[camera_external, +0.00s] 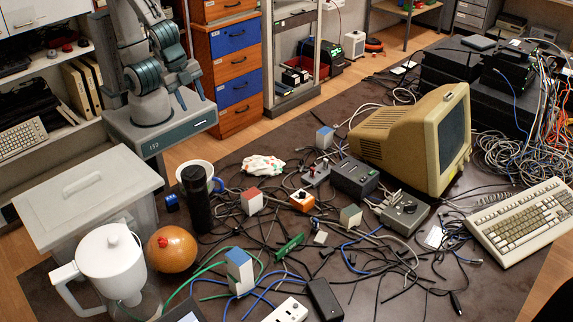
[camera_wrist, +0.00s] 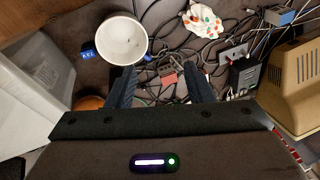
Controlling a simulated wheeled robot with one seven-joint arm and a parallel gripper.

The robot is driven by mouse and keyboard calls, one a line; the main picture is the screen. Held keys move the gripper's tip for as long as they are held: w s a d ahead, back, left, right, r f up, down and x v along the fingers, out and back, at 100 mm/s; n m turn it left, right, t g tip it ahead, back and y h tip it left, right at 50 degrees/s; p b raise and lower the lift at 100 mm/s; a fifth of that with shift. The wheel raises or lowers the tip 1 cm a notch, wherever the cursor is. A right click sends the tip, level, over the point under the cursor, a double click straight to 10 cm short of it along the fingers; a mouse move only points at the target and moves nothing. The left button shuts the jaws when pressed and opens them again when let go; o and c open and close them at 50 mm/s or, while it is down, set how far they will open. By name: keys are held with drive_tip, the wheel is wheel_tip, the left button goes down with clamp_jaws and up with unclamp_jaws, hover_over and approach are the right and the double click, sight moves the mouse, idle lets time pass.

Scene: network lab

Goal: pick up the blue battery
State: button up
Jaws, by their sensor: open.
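The small blue battery (camera_external: 172,202) is on the dark table in the external view, left of a black cylinder and right of the grey-white bin. I cannot make out my gripper in the external view.
The bin (camera_external: 85,195) and white jug (camera_external: 108,265) are to the left. Tangled cables, small boxes and a beige monitor (camera_external: 405,140) fill the table to the right.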

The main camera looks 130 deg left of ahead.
drive_tip(key=w+f+m+g+y+p, duration=0.1)
drive_tip(key=w+f+m+p, duration=0.2)
drive_tip(key=w+f+m, duration=0.15)
drive_tip(key=m+g+h+p, duration=0.1)
drive_tip(key=m+h+p, duration=0.5)
drive_tip(key=m, duration=0.6)
approach(171, 197)
drive_tip(key=b+x, duration=0.1)
drive_tip(key=x, duration=0.1)
drive_tip(key=b+x, duration=0.1)
drive_tip(key=x, duration=0.1)
drive_tip(key=b+x, duration=0.2)
drive_tip(key=shift+s+a+f, duration=0.1)
drive_tip(key=shift+s+f, duration=0.15)
drive_tip(key=shift+f, duration=0.15)
drive_tip(key=shift+d+b+x, duration=0.15)
drive_tip(key=shift+b+x, duration=0.7)
drive_tip(key=shift+x, duration=0.5)
drive_tip(key=shift+d+b+x, duration=0.1)
drive_tip(key=shift+b+x, duration=0.75)
drive_tip(key=shift+x, duration=0.5)
drive_tip(key=shift+w+r, duration=0.1)
drive_tip(key=shift+w, duration=0.1)
